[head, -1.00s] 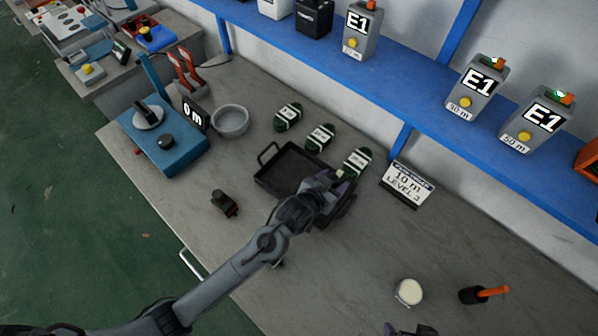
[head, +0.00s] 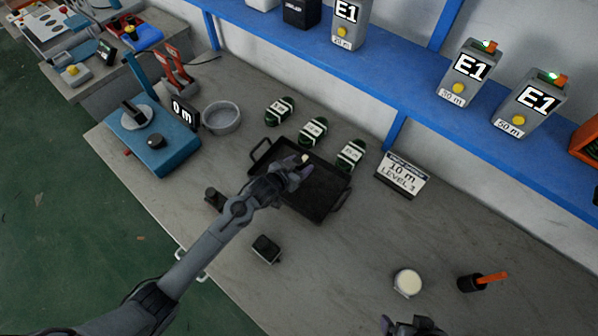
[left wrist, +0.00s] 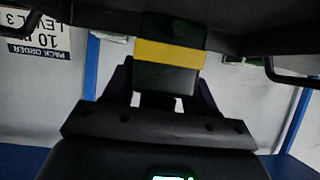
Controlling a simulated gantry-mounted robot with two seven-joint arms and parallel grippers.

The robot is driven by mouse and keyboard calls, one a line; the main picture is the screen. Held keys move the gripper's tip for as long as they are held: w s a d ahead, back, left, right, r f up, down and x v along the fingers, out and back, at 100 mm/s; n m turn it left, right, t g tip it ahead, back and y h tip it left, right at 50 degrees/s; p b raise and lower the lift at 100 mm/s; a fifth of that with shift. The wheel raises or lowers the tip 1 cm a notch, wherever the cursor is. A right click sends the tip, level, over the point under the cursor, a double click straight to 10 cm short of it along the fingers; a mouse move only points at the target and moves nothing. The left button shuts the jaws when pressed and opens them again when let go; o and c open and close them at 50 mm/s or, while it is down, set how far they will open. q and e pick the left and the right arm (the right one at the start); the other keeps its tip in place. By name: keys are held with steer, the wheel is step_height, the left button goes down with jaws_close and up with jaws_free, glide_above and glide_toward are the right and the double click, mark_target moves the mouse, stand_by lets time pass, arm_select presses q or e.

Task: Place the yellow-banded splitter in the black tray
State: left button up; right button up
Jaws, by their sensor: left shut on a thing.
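The splitter (left wrist: 170,72), a dark block with a yellow band, sits between my left gripper's fingers in the left wrist view. In the head view, only a small yellow bit of it (head: 304,159) shows at the fingertips. My left gripper (head: 298,170) is shut on it over the back left part of the black tray (head: 322,192). The tray's dark body and handles also show at the top of the left wrist view (left wrist: 262,42). I cannot tell whether the splitter touches the tray. My right gripper (head: 410,328) shows only partly at the bottom edge; its fingers are not clear.
Several green-and-white banded pieces (head: 313,131) lie behind the tray. A small black box (head: 266,248) and a dark part (head: 214,198) lie in front. A grey bowl (head: 221,117) is at left, a sign (head: 403,175) at right.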

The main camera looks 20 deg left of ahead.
arm_select(q)
steer(key=shift+f+b, duration=0.4)
steer(key=shift+f, duration=1.55)
steer(key=shift+f, duration=0.15)
steer(key=o, duration=1.1)
steer(key=shift+c, duration=0.2)
steer(key=shift+s+r, duration=0.1)
steer(key=shift+r, duration=0.15)
steer(key=shift+s+r, duration=0.15)
steer(key=shift+s, duration=0.1)
steer(key=p+v, duration=0.2)
steer(key=v, duration=0.9)
steer(key=shift+s, duration=0.15)
